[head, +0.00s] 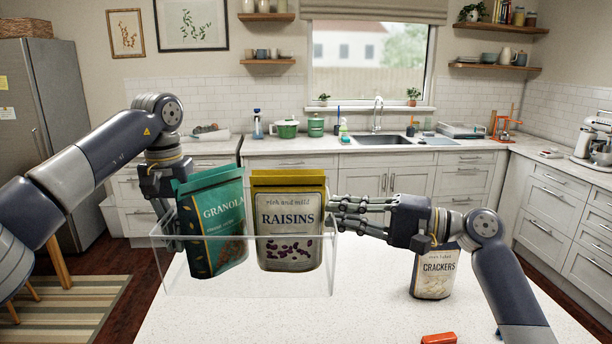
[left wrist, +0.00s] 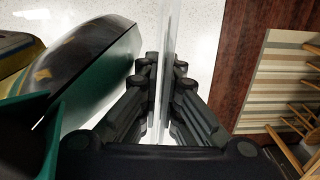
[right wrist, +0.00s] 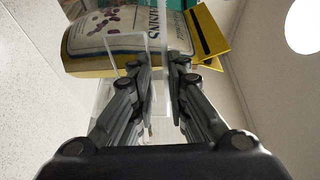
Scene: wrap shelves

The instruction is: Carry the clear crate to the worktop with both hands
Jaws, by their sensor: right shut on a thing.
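The clear crate (head: 312,284) is upright in the middle of the head view, over the white worktop (head: 375,310). It holds a green granola bag (head: 215,230) on the left and a yellow-topped raisins bag (head: 288,225) on the right. My left gripper (head: 171,232) is shut on the crate's left wall; in the left wrist view its fingers (left wrist: 166,72) lie on either side of the clear wall. My right gripper (head: 336,215) is shut on the right wall, which also shows between its fingers in the right wrist view (right wrist: 162,70). The gap under the crate is hard to judge.
A crackers bag (head: 433,274) stands on the worktop, beneath my right arm. A red block (head: 438,339) lies near the front. Worktop between them and the crate is clear. A striped rug (head: 70,310) and stool are on the floor at left. Kitchen counters line the back.

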